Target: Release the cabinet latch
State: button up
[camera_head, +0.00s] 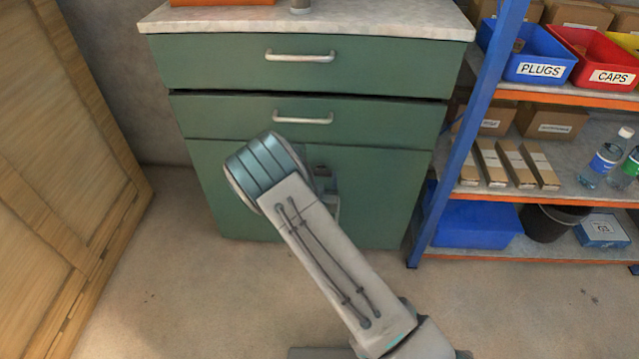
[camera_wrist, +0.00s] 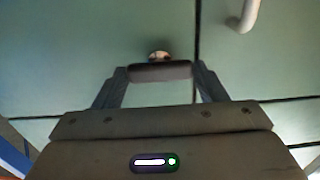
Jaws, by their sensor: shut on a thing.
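The green cabinet (camera_head: 215,165) stands ahead with two drawers above and a door front below. In the wrist view, a small round latch knob (camera_wrist: 159,56) shows on the green front (camera_wrist: 60,60), just beyond my fingertips. My gripper (camera_wrist: 160,72) has its fingers brought together at the knob and is shut on it. Most of the knob is hidden behind the fingertips. In the head view my arm covers the middle of the lower front, and the latch cannot be made out there.
The upper drawer has a pale bar handle (camera_head: 300,57), and the lower drawer has another (camera_head: 302,119). A shelf rack with a blue post (camera_head: 470,125) stands close on the right. A wooden panel (camera_head: 60,190) stands at left. Floor is clear before the cabinet's left side.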

jog(key=o, duration=1)
jog(key=s, duration=0.4)
jog(key=s+p, duration=0.1)
jog(key=s, duration=0.4)
jog(key=s+p, duration=0.1)
jog(key=s, duration=0.3)
jog(key=shift+s+a, duration=0.25)
jog(key=shift+s, duration=0.15)
